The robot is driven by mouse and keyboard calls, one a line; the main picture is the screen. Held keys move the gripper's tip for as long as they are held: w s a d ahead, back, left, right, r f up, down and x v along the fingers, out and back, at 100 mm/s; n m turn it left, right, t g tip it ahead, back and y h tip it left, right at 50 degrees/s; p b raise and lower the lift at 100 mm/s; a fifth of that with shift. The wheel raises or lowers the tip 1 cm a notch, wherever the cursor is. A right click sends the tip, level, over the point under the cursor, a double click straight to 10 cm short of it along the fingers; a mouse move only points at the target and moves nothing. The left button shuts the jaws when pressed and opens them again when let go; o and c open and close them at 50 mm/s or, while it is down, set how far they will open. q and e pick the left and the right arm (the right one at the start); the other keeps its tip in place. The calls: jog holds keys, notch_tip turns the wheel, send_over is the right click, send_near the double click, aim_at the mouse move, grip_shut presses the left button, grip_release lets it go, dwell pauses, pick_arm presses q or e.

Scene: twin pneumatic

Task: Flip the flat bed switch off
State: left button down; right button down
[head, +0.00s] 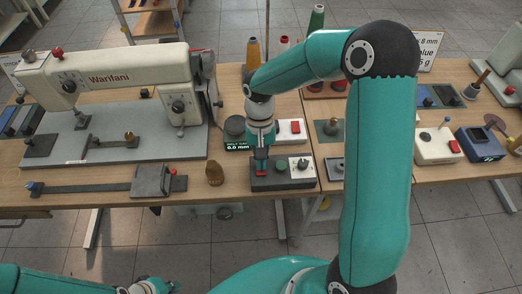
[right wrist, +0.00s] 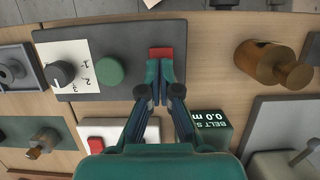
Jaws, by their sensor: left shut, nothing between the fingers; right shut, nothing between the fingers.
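A dark control box (head: 283,185) lies at the table's front edge, right of the flat bed machine (head: 120,75) marked Warifani. It bears a red switch (right wrist: 162,53), a green button (right wrist: 110,71) and a black knob (right wrist: 60,73) on a white scale. My right gripper (head: 262,165) points down at the switch end of this box. In the right wrist view its fingers (right wrist: 162,78) are together and empty, their tips right at the red switch. I cannot tell whether they touch it.
A white box with a red switch (head: 296,125) stands just behind; another (head: 456,146) is at the right. A small display (right wrist: 210,123) and a brown knob-shaped piece (head: 215,173) are close to my right gripper.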

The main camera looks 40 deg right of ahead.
jog(key=shift+r+p, duration=0.3)
jog(key=shift+r, duration=0.2)
jog(key=p+v, duration=0.2)
jog(key=v, duration=0.1)
jog(key=shift+s, duration=0.15)
notch_tip(320, 180, up, 10)
jog(key=b, duration=0.1)
jog(key=shift+w+d, duration=0.2)
jog(key=shift+w, duration=0.25)
jog(key=shift+f, duration=0.1)
